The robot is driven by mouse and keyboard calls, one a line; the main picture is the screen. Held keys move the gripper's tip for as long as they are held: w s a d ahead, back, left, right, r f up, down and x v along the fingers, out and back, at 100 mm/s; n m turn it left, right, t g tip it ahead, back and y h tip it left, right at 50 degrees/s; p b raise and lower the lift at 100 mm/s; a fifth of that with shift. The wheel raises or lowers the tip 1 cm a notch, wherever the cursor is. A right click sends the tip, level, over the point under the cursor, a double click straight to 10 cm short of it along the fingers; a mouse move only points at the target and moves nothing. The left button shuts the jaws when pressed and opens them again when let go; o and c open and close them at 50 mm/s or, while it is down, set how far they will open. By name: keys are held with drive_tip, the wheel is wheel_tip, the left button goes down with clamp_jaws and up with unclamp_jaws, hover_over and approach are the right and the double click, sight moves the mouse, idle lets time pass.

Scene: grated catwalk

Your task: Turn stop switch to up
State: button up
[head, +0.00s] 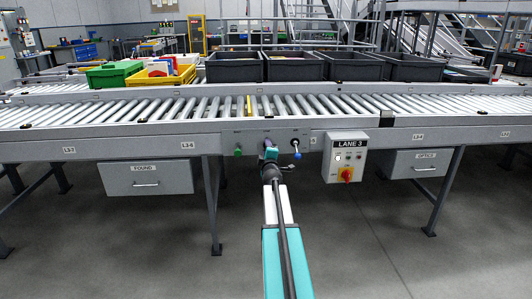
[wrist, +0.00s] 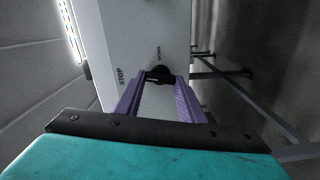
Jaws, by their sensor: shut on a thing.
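The stop switch (wrist: 158,73) is a dark knob on a pale grey panel face, with a STOP label beside it and a second small label, hard to read, near it. My gripper (wrist: 160,78) has its two purple fingers on either side of the knob, closed on it. In the head view my gripper (head: 270,154) reaches the front rail of the conveyor, and it hides the switch there. Which way the switch points cannot be told.
A green knob (head: 238,151) is left of my gripper and a blue-tipped lever (head: 296,150) is close on its right. Farther right hangs the LANE 3 box (head: 346,157) with a red-and-yellow knob. Drawers hang below the conveyor (head: 330,108); open floor lies in front.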

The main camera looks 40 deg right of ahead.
drive_tip(key=shift+w+r+n+b, duration=0.1)
drive_tip(key=shift+n+b, duration=0.2)
drive_tip(key=shift+n, duration=0.9)
drive_tip(key=o, duration=1)
drive_tip(key=shift+o, duration=0.2)
drive_tip(key=v, duration=1.3)
drive_tip(key=shift+s+a, duration=0.25)
drive_tip(key=shift+s, duration=0.05)
